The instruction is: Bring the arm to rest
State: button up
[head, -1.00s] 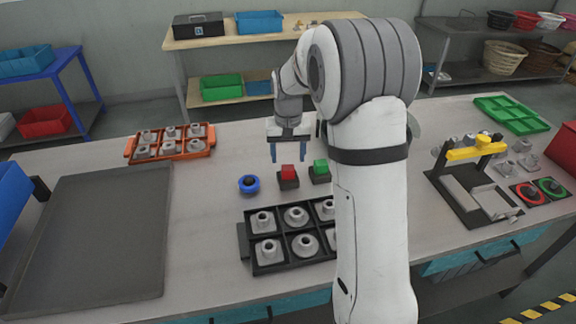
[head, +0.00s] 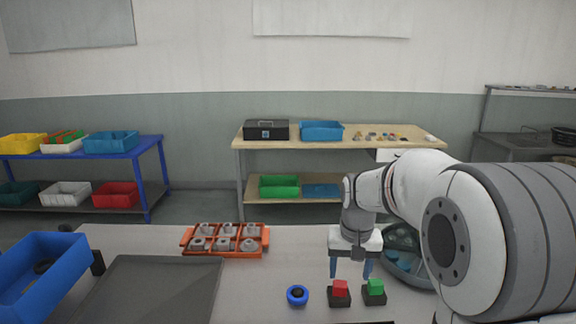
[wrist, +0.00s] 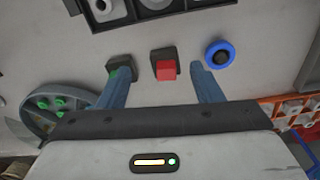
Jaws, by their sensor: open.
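My arm reaches in from the right in the head view, with my gripper (head: 351,267) pointing down over the table. Its two blue fingers are apart with nothing between them. Below and in front of it are a red button block (head: 340,292) and a green button block (head: 374,290), with a blue round knob (head: 297,295) to their left. In the wrist view my gripper (wrist: 160,88) is also open. There the red block (wrist: 164,66) shows between and beyond the fingertips, and the blue knob (wrist: 219,53) is by the right finger.
An orange tray (head: 226,252) of grey metal parts sits left of my gripper. A round basin (head: 405,262) stands close behind it, partly hidden by my arm. A dark flat mat (head: 150,290) and a blue bin (head: 38,275) lie at left. Shelves stand along the back wall.

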jog(key=s+r+n+t, duration=0.1)
jog(key=s+t, duration=0.1)
jog(key=s, duration=1.9)
jog(key=shift+s+r, duration=0.2)
jog(key=shift+a, duration=0.1)
